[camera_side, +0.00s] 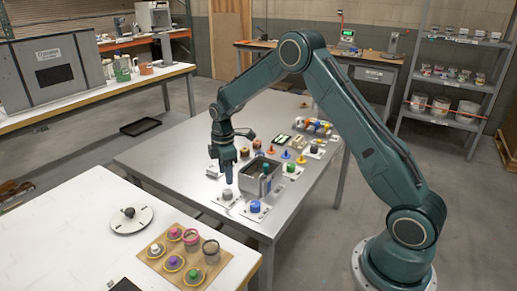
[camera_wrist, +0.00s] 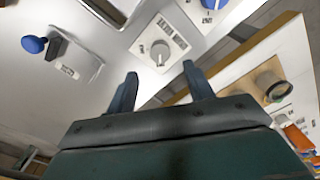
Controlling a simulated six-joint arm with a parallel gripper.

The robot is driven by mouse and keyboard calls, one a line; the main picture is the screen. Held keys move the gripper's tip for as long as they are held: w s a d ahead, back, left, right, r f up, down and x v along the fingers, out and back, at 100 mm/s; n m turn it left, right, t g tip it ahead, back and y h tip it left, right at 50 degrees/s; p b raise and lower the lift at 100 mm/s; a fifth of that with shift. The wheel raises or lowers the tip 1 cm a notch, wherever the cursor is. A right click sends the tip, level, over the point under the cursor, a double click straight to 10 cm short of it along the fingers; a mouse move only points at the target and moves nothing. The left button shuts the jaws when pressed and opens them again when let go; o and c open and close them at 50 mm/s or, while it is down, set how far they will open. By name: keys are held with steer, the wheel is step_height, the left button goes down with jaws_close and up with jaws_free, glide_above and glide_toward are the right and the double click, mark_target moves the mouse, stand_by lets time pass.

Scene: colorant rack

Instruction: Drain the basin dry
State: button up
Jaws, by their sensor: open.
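The grey rectangular basin (camera_side: 250,182) stands on the metal table, just right of my gripper in the side view. I cannot see whether liquid is inside. A grey knob on a white plate (camera_side: 227,195) sits to the left of the basin. My gripper (camera_side: 228,182) points down above this knob, with its fingers apart and nothing between them. In the wrist view a grey knob (camera_wrist: 160,53) on a labelled white plate lies just beyond the fingertips of my gripper (camera_wrist: 160,82). The label is too blurred to read surely.
A blue knob (camera_side: 255,206) on a white plate is in front of the basin. Several coloured knobs and small items stand farther back on the table. A wooden board (camera_side: 187,282) with several capped jars lies on the white bench at front left.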

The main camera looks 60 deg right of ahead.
mark_target(227, 191)
step_height(227, 191, down, 8)
steer(key=shift+r, duration=0.2)
stand_by(0.3)
steer(key=c, duration=1)
